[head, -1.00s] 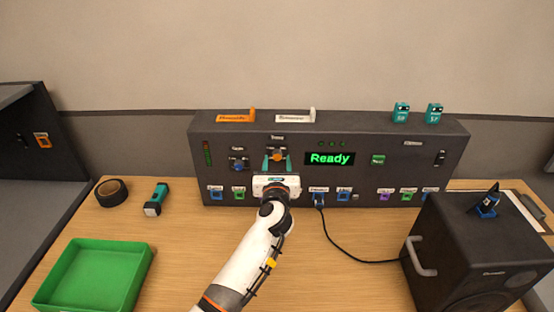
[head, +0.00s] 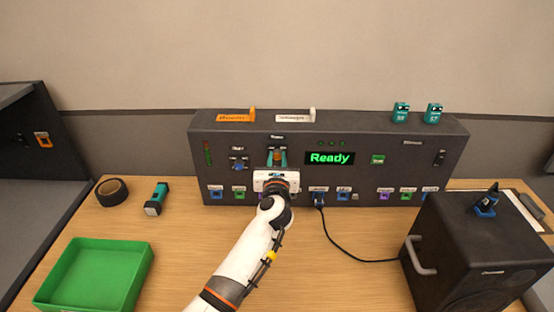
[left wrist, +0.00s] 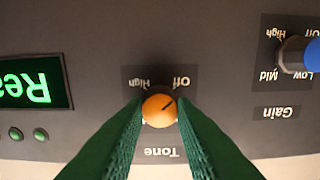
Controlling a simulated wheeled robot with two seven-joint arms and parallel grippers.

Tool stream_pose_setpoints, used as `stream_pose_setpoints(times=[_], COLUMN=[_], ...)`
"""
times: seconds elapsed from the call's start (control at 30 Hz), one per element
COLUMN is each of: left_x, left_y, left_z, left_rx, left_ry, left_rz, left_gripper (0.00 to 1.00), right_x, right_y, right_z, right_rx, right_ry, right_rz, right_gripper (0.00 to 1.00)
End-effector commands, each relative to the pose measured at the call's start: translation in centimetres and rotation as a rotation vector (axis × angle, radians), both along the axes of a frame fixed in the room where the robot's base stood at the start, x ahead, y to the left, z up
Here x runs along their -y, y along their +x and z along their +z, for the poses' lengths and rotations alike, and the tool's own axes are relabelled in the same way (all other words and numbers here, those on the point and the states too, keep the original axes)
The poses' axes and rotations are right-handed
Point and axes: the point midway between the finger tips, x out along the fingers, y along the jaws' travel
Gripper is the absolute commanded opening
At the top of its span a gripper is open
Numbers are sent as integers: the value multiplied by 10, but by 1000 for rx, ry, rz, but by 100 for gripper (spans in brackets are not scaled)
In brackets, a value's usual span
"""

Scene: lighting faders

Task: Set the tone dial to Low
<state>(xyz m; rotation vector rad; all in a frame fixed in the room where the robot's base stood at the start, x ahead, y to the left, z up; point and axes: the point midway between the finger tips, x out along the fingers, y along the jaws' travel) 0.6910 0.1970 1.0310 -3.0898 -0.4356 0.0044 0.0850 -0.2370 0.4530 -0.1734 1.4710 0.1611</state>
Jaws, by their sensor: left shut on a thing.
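The tone dial (left wrist: 160,111) is an orange round knob on the dark panel. In the left wrist view, where the panel appears upside down, its dark pointer line slants to the upper right, toward the "Off" label. The "High" label shows at upper left; the dial's lower labels are hidden behind the fingers. My left gripper (left wrist: 160,104) is shut on the dial, one green finger on each side. In the head view, the left gripper (head: 277,158) reaches the panel front and partly hides the dial. My right gripper is not in view.
The panel (head: 230,130) carries a "Ready" display (head: 330,158) and a blue gain dial (head: 239,164) left of the tone dial. A cable runs from the panel to a black speaker (head: 470,250). A green tray (head: 62,288), tape roll (head: 111,191) and flashlight (head: 156,199) lie at left.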

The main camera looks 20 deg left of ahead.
Motion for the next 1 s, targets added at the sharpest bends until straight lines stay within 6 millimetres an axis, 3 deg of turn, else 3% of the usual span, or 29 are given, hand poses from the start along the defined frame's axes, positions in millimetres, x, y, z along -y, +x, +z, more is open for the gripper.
stream_pose_setpoints(times=[0.27,1.0], left_x=[1,3], left_y=[0,0], left_z=[3,1], left_rx=[-42,-233], left_ry=[132,798], left_rz=[-1,-3], left_gripper=[1,1], right_x=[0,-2], right_y=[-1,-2], right_z=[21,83], right_rx=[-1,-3], right_ry=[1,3], right_rz=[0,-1], right_gripper=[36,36])
